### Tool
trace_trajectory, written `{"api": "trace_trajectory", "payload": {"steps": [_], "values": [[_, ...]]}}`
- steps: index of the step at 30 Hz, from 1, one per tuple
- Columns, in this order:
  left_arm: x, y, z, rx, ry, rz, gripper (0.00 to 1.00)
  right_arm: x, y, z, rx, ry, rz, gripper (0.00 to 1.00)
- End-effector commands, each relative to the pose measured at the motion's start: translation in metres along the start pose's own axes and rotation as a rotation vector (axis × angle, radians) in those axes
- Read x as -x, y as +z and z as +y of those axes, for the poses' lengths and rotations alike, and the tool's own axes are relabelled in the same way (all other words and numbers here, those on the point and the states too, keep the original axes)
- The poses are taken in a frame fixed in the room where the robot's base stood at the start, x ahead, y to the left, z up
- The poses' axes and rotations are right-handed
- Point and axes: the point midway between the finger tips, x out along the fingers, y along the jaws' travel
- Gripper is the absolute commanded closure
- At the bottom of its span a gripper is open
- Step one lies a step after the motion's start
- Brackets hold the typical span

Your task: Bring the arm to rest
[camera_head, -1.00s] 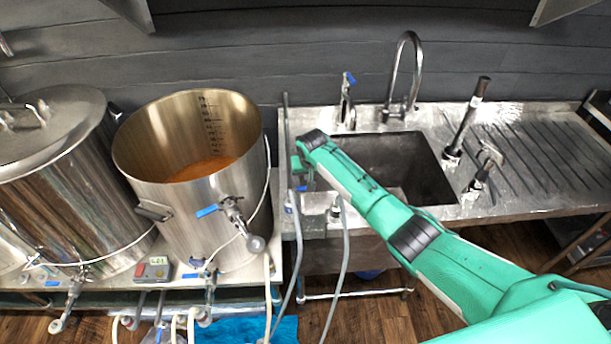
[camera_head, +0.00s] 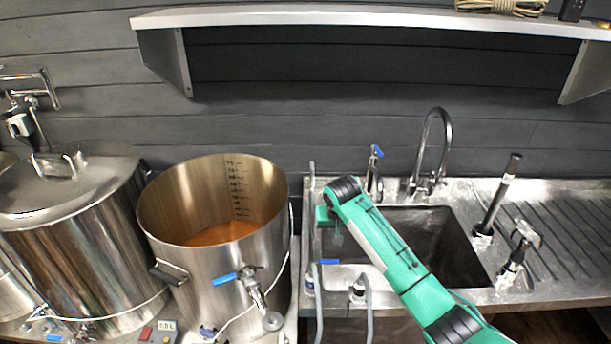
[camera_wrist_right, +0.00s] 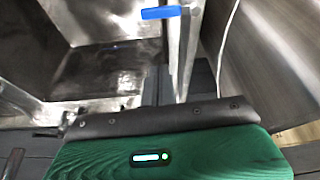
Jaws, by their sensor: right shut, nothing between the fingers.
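My right arm (camera_head: 395,262) is green with black joints and comes in from the lower right, over the sink. Its right gripper (camera_head: 325,216) is small and partly hidden by the wrist, at the left rim of the sink (camera_head: 465,287). It is shut and holds nothing. In the right wrist view the green gripper body fills the bottom, and the fingertips are hard to make out. My left gripper is not in view.
An open steel kettle (camera_head: 190,262) with amber liquid stands close left of my gripper. A lidded kettle (camera_head: 90,255) is farther left. A tall tap (camera_head: 447,140) and upright fittings stand around the sink. A wall shelf (camera_head: 370,18) hangs above.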

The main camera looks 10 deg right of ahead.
Motion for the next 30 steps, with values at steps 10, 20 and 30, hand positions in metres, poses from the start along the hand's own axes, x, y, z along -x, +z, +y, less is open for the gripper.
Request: {"api": "trace_trajectory", "payload": {"steps": [10,20,30], "values": [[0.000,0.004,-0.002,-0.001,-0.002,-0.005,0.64,-0.026,0.082,-0.012,0.074,-0.051,-0.019,1.00],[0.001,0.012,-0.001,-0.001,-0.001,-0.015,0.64,-0.030,0.214,-0.009,0.156,-0.112,-0.023,1.00],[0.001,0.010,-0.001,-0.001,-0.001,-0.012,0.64,0.006,0.338,0.021,0.198,-0.117,-0.020,1.00]]}}
